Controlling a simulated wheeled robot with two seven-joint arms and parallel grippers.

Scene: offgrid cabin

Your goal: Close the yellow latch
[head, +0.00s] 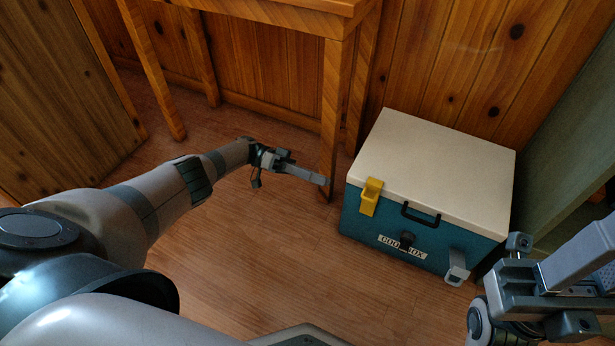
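The yellow latch (370,198) is on the left part of the front of a teal cool box (362,225) with a cream lid (435,165). Its upper end reaches the lid's front edge; I cannot tell whether it is fastened. My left gripper (322,181) is to the left of the box, with its fingers pointing right towards the latch and a gap between them. Its fingers show as one bar, edge-on, so their opening is unclear. My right gripper (590,255) is at the right edge, beyond the box's front right corner, partly cut off by the frame.
A grey latch (457,267) sticks out at the right of the box front. A wooden table leg (334,110) stands close behind my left gripper. The floor before the box is clear.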

